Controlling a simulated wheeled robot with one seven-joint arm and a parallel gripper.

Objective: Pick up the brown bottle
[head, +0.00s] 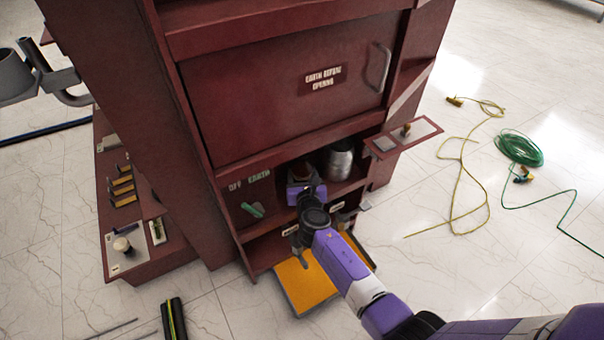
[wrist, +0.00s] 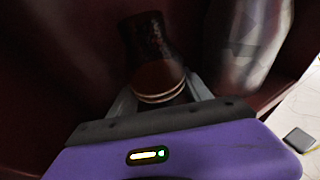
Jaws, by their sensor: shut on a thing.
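The brown bottle (wrist: 155,65) stands dark and upright in the wrist view, with light bands around its lower visible part. In the head view only a bit of it (head: 300,171) shows inside the open shelf of the dark red cabinet (head: 270,95). My gripper (wrist: 160,97) is shut on the bottle, with a grey finger on each side of it. My purple wrist hides most of the bottle in the head view.
A shiny metal container (head: 340,160) stands right of the bottle on the same shelf, close by, and also shows in the wrist view (wrist: 240,40). A small side tray (head: 404,138) juts out right. An orange mat (head: 303,283) lies below.

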